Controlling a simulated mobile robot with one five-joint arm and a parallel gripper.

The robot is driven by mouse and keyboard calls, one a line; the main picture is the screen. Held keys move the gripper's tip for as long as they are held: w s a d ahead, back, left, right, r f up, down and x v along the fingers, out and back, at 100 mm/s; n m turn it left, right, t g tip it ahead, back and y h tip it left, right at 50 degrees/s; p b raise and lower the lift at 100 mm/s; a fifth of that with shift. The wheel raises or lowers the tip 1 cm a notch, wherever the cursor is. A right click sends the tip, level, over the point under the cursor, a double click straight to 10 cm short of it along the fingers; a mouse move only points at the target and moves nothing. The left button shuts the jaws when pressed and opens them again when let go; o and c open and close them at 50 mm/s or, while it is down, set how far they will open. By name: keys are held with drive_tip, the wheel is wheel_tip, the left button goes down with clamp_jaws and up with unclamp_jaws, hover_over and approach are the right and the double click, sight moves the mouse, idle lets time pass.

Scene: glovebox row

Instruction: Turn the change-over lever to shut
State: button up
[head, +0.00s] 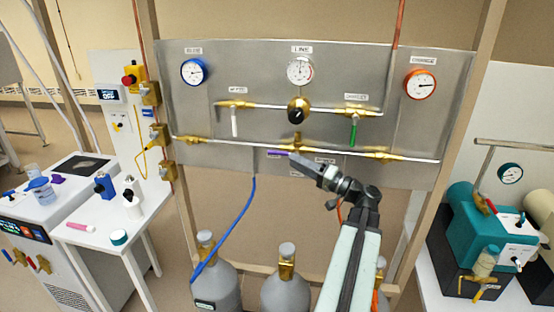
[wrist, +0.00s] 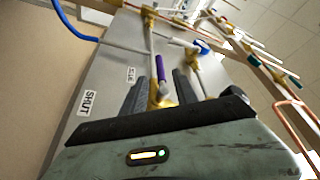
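In the wrist view the purple handle (wrist: 160,68) rises from a brass valve body between my two dark fingers. My gripper (head: 300,164) is at the valve, in front of the panel. Its fingers (wrist: 162,82) are open, one on each side of the lever, with gaps visible. A SHUT label (wrist: 88,102) and a BLUE label (wrist: 131,75) lie left of the lever in the wrist view.
A black regulator knob (head: 297,114) is above the lever. A white-handled valve (head: 235,122) and a green-handled valve (head: 353,132) flank it. A blue hose (head: 240,225) hangs below the panel, and grey cylinders (head: 284,292) stand underneath.

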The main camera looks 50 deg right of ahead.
sight(277, 152)
drive_tip(key=p+x, duration=0.1)
drive_tip(key=x, duration=0.7)
drive_tip(key=shift+p, duration=0.3)
clamp_jaws()
idle(0.8)
